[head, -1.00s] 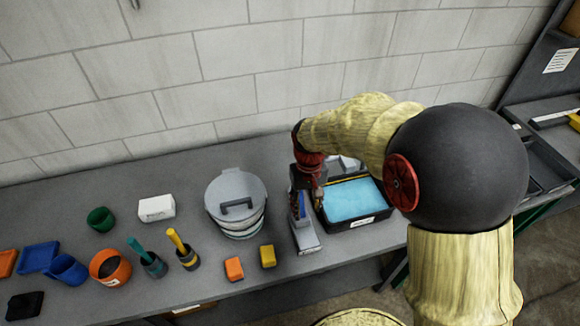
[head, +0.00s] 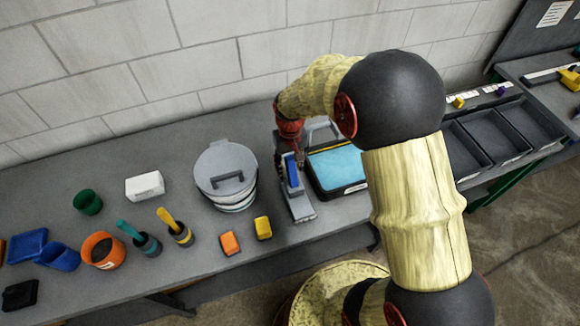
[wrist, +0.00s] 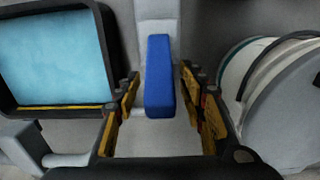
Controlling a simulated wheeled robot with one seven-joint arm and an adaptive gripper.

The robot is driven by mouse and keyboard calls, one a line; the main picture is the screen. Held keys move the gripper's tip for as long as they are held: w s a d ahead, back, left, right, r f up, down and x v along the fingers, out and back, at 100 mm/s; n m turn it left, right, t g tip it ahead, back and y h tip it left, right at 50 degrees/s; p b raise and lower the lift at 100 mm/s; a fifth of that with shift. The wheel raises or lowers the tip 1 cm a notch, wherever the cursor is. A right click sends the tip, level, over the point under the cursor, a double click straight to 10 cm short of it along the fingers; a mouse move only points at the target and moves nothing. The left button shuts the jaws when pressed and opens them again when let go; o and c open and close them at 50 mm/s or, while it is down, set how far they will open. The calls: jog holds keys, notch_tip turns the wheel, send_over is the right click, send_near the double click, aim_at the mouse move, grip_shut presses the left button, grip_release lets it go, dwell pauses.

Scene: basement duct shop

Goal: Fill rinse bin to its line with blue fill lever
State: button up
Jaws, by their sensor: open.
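The rinse bin (head: 357,187) is a black tray of light blue water on the bench. In the wrist view the bin (wrist: 103,62) is at the left, with a yellow line (wrist: 62,107) along one inner wall at the water's edge. I cannot tell whether the water exactly meets it. The blue fill lever (head: 292,172) stands on a grey base beside the bin. In the wrist view the lever (wrist: 158,75) lies between my gripper's fingers (wrist: 163,90). My gripper is open, with a gap on each side of the lever.
A grey lidded bucket (head: 226,177) stands left of the lever base. Orange (head: 230,243) and yellow (head: 263,228) blocks lie near the bench front. Brush cups, an orange pot (head: 104,250) and a white box (head: 145,186) are farther left. Empty dark trays (head: 497,132) are at the right.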

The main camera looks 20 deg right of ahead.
jog(key=shift+f, duration=0.15)
jog(key=shift+c, duration=0.8)
grip_shut()
